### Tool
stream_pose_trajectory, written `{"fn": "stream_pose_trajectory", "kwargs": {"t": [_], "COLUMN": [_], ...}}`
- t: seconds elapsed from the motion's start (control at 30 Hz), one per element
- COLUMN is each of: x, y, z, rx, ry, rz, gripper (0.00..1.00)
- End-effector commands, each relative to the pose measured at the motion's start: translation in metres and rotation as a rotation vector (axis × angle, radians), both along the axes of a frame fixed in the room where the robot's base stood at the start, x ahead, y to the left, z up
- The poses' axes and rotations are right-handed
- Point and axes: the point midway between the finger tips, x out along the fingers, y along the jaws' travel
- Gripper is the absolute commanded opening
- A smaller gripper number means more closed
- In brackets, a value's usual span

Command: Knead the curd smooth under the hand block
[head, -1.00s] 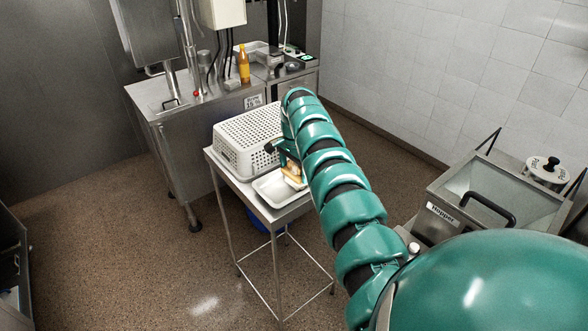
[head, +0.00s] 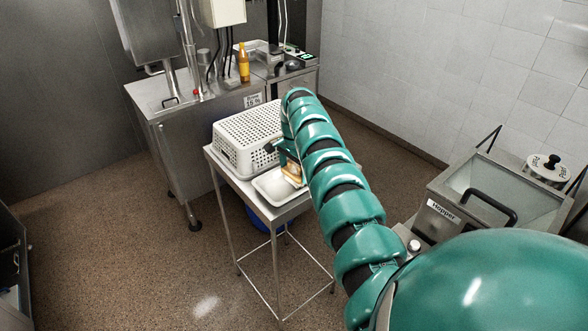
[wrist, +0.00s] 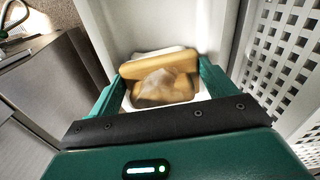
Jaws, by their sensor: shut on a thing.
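My gripper (wrist: 160,90) is shut on the tan hand block (wrist: 152,72), which sits between its two teal fingers. In the head view, the block (head: 292,172) is over the right part of a shallow white tray (head: 262,193) on a small steel table. Pale curd shows around the block in the wrist view (wrist: 186,103); its surface is too small and blurred to judge. I cannot tell whether the block presses on it or hovers just above. My arm hides the right part of the tray.
An upturned white perforated basket (head: 246,140) stands right behind the tray and close to my gripper. A steel counter (head: 180,120) with a yellow bottle (head: 244,66) is behind. A hopper (head: 485,200) stands at the right. The floor at left is clear.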

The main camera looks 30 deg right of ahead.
Motion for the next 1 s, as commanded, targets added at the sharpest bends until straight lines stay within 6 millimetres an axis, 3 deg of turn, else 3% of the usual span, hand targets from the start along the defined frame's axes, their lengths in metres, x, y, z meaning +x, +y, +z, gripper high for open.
{"fn": "stream_pose_trajectory", "kwargs": {"t": [0.47,1.0], "x": [-0.001,-0.001], "y": [0.001,0.001], "z": [0.001,0.040], "rx": [0.002,0.002], "ry": [0.004,0.005], "rz": [0.000,0.000], "gripper": [0.58,0.58]}}
